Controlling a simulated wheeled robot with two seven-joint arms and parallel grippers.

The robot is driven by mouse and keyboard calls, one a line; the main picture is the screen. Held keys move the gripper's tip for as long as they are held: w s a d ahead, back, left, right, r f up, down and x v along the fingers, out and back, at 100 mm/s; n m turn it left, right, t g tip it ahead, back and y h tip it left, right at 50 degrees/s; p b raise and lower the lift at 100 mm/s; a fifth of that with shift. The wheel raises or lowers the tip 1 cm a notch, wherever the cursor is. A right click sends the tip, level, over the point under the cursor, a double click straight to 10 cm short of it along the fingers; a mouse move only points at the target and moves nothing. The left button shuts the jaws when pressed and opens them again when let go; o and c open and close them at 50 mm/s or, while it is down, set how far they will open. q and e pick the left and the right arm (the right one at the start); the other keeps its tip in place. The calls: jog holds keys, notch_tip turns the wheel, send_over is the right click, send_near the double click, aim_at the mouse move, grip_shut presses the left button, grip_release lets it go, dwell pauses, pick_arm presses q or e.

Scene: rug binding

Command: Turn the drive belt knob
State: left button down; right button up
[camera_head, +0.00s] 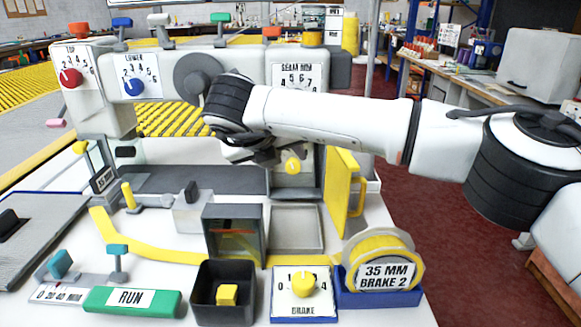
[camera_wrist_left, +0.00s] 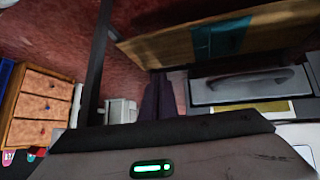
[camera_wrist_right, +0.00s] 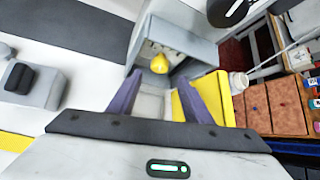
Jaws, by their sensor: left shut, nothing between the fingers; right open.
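A yellow knob (camera_head: 292,166) sits on the grey lower housing (camera_head: 295,186) of the machine, just beyond my right gripper (camera_head: 258,152). In the right wrist view the yellow knob (camera_wrist_right: 159,64) shows ahead, between the tips of the spread purple fingers (camera_wrist_right: 160,82). The fingers look apart from it. No label by this knob is readable, so I cannot confirm it is the drive belt knob. My right gripper is open and empty. My left gripper (camera_wrist_left: 162,95) is shut and empty, seen only in the left wrist view, away from the machine.
A yellow hinged panel (camera_head: 342,190) stands open right of the knob. Below are a BRAKE dial (camera_head: 303,286), a tape roll (camera_head: 384,262), a black bin (camera_head: 224,300) and a green RUN bar (camera_head: 132,301). Red TOP (camera_head: 71,77) and blue LOWER (camera_head: 133,87) dials are upper left.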

aim_at(292, 166)
jog(key=x, duration=0.7)
pick_arm(q)
jog(key=shift+r, duration=0.15)
